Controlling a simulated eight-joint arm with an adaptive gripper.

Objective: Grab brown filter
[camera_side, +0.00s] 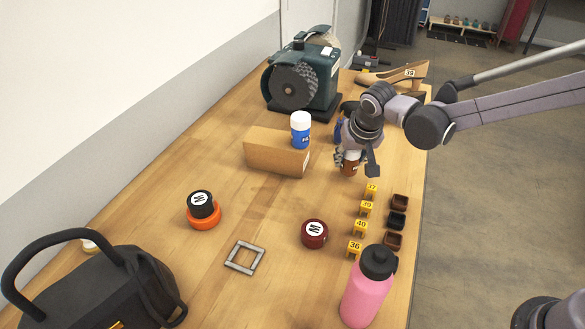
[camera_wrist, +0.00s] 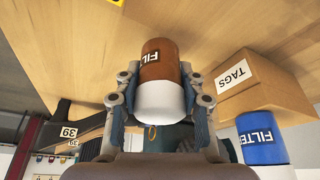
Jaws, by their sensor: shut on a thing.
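The brown filter (camera_wrist: 160,65) is a brown cylinder with a white cap and a black FILTER label. In the wrist view it sits between the two fingers of my gripper (camera_wrist: 160,98), which touch it on both sides. In the side view the brown filter (camera_side: 349,169) shows just below my gripper (camera_side: 348,160), partly hidden by the fingers. I cannot tell if its base touches the table.
A cardboard box (camera_side: 272,156) labelled TAGS is left of my gripper. Yellow number tags (camera_side: 366,208) and small dark trays (camera_side: 397,220) line the right edge. A pink bottle (camera_side: 368,295), dark red roll (camera_side: 314,233) and grey frame (camera_side: 245,257) lie nearer. A green machine (camera_side: 303,80) stands behind.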

